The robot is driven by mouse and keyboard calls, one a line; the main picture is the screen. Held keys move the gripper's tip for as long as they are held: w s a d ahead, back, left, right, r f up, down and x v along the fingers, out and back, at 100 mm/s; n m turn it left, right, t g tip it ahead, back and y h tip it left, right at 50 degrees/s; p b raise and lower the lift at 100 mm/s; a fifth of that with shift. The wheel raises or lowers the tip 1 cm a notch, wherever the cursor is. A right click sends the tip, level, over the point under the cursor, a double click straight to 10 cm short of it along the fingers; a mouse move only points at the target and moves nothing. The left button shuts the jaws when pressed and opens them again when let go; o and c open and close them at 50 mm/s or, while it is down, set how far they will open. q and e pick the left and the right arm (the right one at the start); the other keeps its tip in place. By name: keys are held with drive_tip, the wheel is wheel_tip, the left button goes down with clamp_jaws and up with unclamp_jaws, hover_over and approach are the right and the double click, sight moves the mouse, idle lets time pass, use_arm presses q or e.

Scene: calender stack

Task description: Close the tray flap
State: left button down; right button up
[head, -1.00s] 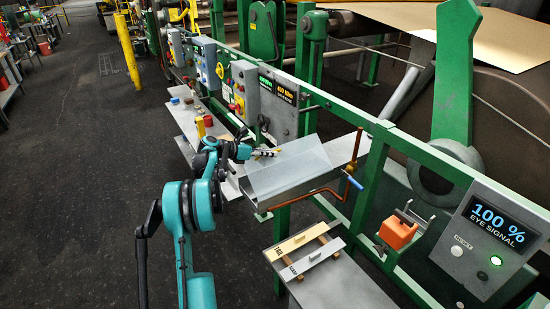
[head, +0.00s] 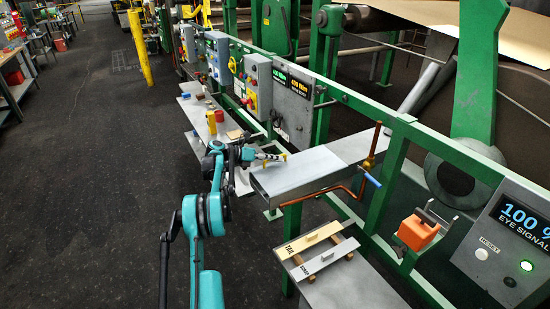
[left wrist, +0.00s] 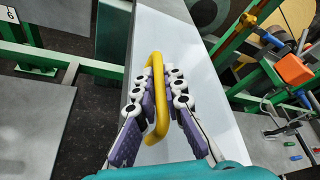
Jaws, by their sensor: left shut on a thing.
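The tray (head: 262,192) is a long grey metal box fixed along the green frame. Its flap (head: 312,170) lies flat, or nearly flat, across the top. I cannot tell whether a thin gap is left. My left gripper (head: 280,157) is at the flap's far left edge. In the left wrist view, the same gripper (left wrist: 160,88) has its purple-padded fingers on both sides of the yellow handle (left wrist: 157,70) on the flap (left wrist: 188,45), shut on it. My right gripper is not in view.
A copper pipe with a blue-handled valve (head: 371,179) stands close to the tray's right side. A low table (head: 345,290) with two labelled bars is below in front. Control boxes (head: 258,85) line the frame behind.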

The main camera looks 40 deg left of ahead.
use_arm(q)
drive_tip(key=shift+a+f, duration=0.15)
drive_tip(key=shift+f, duration=0.05)
idle(0.3)
drive_tip(key=c, duration=1.9)
unclamp_jaws()
drive_tip(key=shift+a+f, duration=0.1)
drive_tip(key=v, duration=1.2)
